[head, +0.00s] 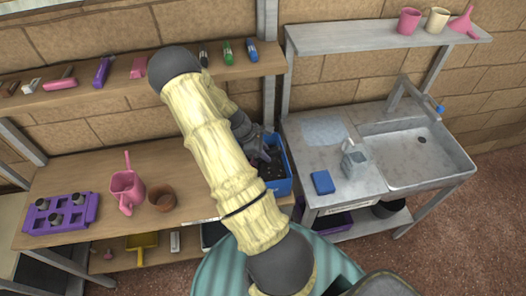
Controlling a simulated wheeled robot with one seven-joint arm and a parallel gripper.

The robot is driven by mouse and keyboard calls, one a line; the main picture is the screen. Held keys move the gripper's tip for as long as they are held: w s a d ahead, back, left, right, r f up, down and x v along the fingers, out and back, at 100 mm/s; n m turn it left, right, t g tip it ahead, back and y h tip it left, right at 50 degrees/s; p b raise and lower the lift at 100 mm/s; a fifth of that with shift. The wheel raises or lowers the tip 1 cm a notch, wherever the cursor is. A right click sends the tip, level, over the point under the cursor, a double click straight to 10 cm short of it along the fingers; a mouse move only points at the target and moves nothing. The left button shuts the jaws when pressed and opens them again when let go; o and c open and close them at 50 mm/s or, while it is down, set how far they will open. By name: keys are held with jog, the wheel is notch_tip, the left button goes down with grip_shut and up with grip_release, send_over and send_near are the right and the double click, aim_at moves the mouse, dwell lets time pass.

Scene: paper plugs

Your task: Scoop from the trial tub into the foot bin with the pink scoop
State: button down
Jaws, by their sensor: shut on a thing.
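A blue tub (280,186) of dark soil stands at the right end of the wooden bench, partly behind my arm; it may be the trial tub. My gripper (257,152) points down at the tub, its fingers over or in the soil. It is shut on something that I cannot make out. I cannot tell whether this is the pink scoop. A pink handle (127,160) stands up out of a pink jug (126,191) on the bench. A striped teal round thing (215,272) stands low at the bottom, partly hidden by my arm; I cannot tell whether it is the foot bin.
A brown pot (162,198) and a purple tray (62,214) with small pots stand left on the bench. A shelf (130,93) with small tools runs above. Right is a metal sink (418,158), with a grey jug (354,164) and a blue block (323,182) beside it.

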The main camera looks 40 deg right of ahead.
aim_at(278, 148)
jog(key=shift+s+d+f+t+y, duration=0.15)
jog(key=shift+s+f+t+y, duration=0.05)
jog(key=shift+f+t+y, duration=0.1)
jog(key=shift+s+d+r, duration=0.1)
jog(key=shift+s+d, duration=0.55)
jog(key=shift+d, duration=0.05)
jog(key=shift+w+a+r, duration=0.1)
jog(key=shift+w+a, duration=0.55)
jog(key=shift+w+a+r+p, duration=0.15)
jog(key=shift+r+p, duration=0.1)
jog(key=shift+p, duration=0.15)
jog(key=r+p, duration=0.2)
jog(key=r, duration=0.1)
jog(key=r+p, duration=0.3)
jog(key=r, duration=0.1)
jog(key=shift+s+d+r, duration=0.15)
jog(key=shift+s+d, duration=0.05)
jog(key=shift+s+d+t+y+p, duration=0.45)
jog(key=shift+s+d+t+y, duration=0.05)
jog(key=shift+s+y, duration=0.1)
jog(key=shift+s+d+t+y+p, duration=0.65)
jog(key=shift+d+t+y+p, duration=0.1)
jog(key=shift+t+y+p, duration=0.3)
